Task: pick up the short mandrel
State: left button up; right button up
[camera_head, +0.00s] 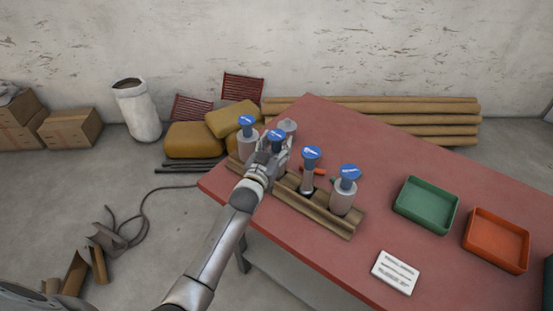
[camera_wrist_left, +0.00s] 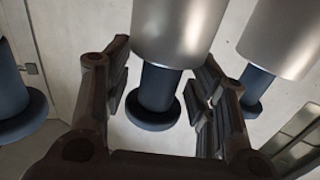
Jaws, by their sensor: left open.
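Several mandrels with grey metal bodies and blue tops stand upright along a wooden rack (camera_head: 318,213) in the head view. Labels are too small to tell which is the short one. My left gripper (camera_head: 268,152) is at the second mandrel from the left (camera_head: 276,134) and hides most of its body. In the left wrist view, my left gripper (camera_wrist_left: 157,92) is open, with its fingers on either side of the dark blue neck and flange of a silver mandrel (camera_wrist_left: 180,28). A gap shows on both sides. My right gripper is not in view.
Neighbouring mandrels stand close by: one at the left end (camera_head: 247,138), a slimmer one (camera_head: 308,176) and a wider one (camera_head: 343,196). A green tray (camera_head: 425,222), an orange tray (camera_head: 497,257) and a white card (camera_head: 396,272) lie on the red table (camera_head: 375,140).

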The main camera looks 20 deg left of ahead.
pick_arm(q)
grip_shut()
jog(key=shift+r, duration=0.2)
jog(key=shift+r+b, duration=0.3)
jog(key=shift+r, duration=0.25)
jog(key=s+d+r+p, duration=0.1)
jog(key=s+d+r, duration=0.2)
jog(key=s+r, duration=0.3)
jog(key=s+d+r+p, duration=0.2)
jog(key=s+r, duration=0.4)
jog(key=r, duration=0.4)
jog(key=shift+s+d+r, duration=0.15)
jog(key=shift+d+r, duration=0.15)
jog(key=shift+d, duration=0.55)
